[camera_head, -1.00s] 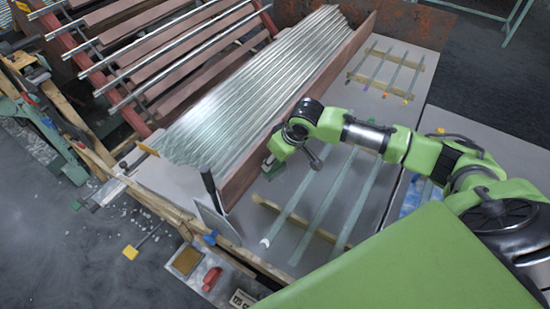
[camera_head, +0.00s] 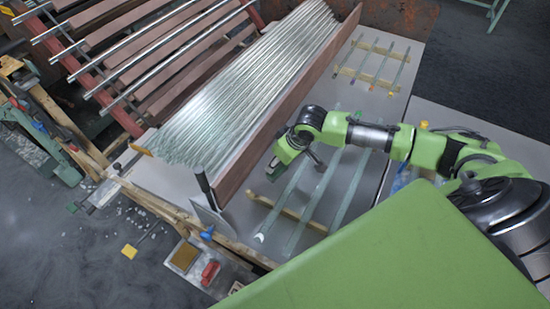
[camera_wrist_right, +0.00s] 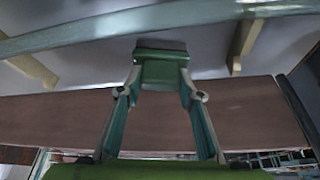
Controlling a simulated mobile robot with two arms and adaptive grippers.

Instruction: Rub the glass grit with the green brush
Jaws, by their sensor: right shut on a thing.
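The green brush (camera_wrist_right: 161,52) shows in the right wrist view as a dark green block. My right gripper (camera_wrist_right: 160,78) is shut on it, with one finger on each side. In the head view my right gripper (camera_head: 276,168) is low over the grey table, beside the reddish-brown board and near the leftmost loose glass tube (camera_head: 282,205). The brush is too small to make out clearly there. White glass bits (camera_head: 140,213), possibly the grit, lie scattered on the dark floor at lower left. I cannot tell whether grit lies under the brush. My left gripper is not in view.
The reddish-brown board (camera_head: 290,105) walls off a stack of glass tubes (camera_head: 245,90). Loose tubes rest across a wooden strip (camera_head: 312,222), with more on a far rack (camera_head: 370,78). A red-handled tool (camera_head: 210,271) lies at the front. My green body covers the lower right.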

